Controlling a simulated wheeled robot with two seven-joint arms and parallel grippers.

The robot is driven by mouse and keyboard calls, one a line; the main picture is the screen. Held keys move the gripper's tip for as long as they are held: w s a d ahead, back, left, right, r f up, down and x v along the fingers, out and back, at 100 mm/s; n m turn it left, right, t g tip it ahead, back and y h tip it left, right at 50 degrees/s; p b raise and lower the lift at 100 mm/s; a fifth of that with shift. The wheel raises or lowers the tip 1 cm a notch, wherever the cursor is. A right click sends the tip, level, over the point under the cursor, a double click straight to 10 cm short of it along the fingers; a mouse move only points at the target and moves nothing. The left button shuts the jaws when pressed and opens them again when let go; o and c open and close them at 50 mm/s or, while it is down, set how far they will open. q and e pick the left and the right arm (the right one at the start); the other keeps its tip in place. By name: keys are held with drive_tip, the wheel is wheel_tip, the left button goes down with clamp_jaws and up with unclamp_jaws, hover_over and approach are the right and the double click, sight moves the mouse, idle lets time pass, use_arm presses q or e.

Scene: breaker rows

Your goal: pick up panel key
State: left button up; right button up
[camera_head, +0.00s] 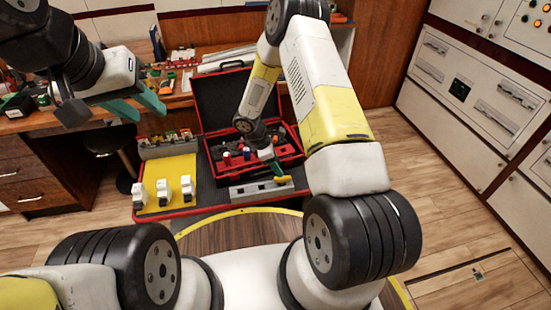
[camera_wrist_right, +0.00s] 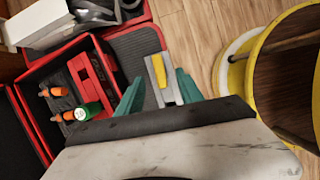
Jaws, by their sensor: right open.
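A small yellow piece, apparently the panel key (camera_head: 283,180), is at the grey block (camera_head: 248,193) on the front of the bench mat. In the right wrist view the yellow key (camera_wrist_right: 158,70) lies along the grey block (camera_wrist_right: 168,97). My right gripper (camera_head: 272,163) is open just above the block. In its wrist view the teal fingers (camera_wrist_right: 158,94) stand on either side of the block, with the key between and slightly beyond their tips. Contact cannot be told. My left gripper (camera_head: 140,106) is open and empty, raised at the upper left, away from the key.
An open red toolbox (camera_head: 292,161) with tools stands right behind the block, its lid up. Several white breakers (camera_head: 163,191) stand on a yellow mat (camera_head: 170,171) at left, with a breaker row (camera_head: 168,142) behind. A cluttered workbench is at the back. Wooden floor is clear at right.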

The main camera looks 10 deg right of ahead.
sight(283, 183)
drive_tip(key=x, duration=0.8)
drive_tip(key=shift+w, duration=0.15)
drive_tip(key=shift+c, duration=0.4)
clamp_jaws()
